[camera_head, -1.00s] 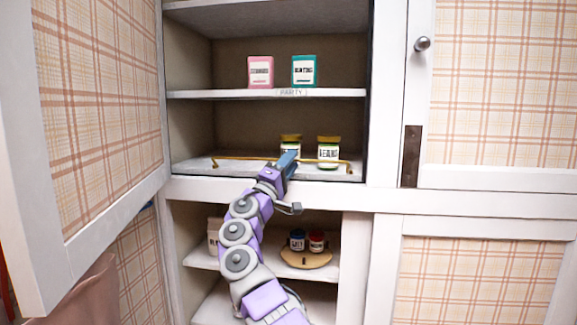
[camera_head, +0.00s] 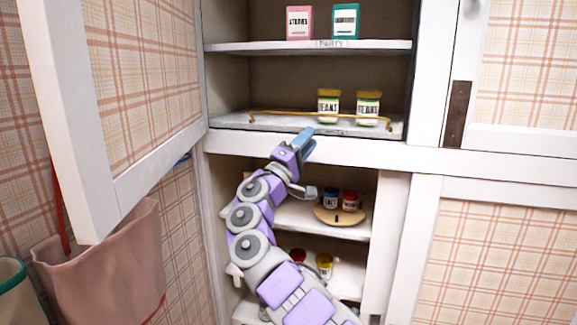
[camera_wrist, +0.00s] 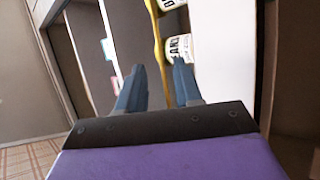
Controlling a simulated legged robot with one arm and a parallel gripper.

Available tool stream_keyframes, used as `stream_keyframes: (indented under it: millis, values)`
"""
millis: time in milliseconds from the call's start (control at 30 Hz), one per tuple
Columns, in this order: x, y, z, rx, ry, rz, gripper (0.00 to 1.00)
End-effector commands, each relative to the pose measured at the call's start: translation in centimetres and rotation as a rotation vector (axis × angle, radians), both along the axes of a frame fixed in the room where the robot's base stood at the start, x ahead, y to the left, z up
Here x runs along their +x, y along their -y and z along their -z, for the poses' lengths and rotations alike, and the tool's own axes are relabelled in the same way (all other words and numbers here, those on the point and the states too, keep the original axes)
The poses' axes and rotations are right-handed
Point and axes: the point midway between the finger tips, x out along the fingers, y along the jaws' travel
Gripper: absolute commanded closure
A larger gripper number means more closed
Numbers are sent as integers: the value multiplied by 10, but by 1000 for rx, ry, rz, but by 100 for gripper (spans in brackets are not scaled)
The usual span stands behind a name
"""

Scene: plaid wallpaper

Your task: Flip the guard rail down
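The guard rail (camera_head: 285,113) is a thin gold bar along the front of a cupboard shelf. In the head view it stands raised, crossing in front of two yellow-lidded jars, left (camera_head: 328,105) and right (camera_head: 368,107). My gripper (camera_head: 307,134) is just below and in front of that shelf's front edge. In the wrist view my gripper (camera_wrist: 157,70) has its two blue fingers apart, with nothing held. The yellow rail (camera_wrist: 157,35) appears between and beyond the fingertips, close to a jar (camera_wrist: 181,48). I cannot tell whether they touch the rail.
The cupboard door (camera_head: 150,175) stands open at the left. A pink box (camera_head: 299,22) and a teal box (camera_head: 345,21) stand on the shelf above. Below, small jars stand on a round wooden board (camera_head: 340,217). A pinkish bag (camera_head: 105,265) is at lower left.

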Motion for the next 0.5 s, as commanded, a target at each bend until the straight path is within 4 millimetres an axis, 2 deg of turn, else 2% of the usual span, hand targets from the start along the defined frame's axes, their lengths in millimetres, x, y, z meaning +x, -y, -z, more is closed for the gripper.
stream_keyframes:
  millis: [133, 500]
  values:
    - [-14, -15, 15, -6, 0, 0, 65]
    - [-31, -34, 29, -7, -2, -1, 65]
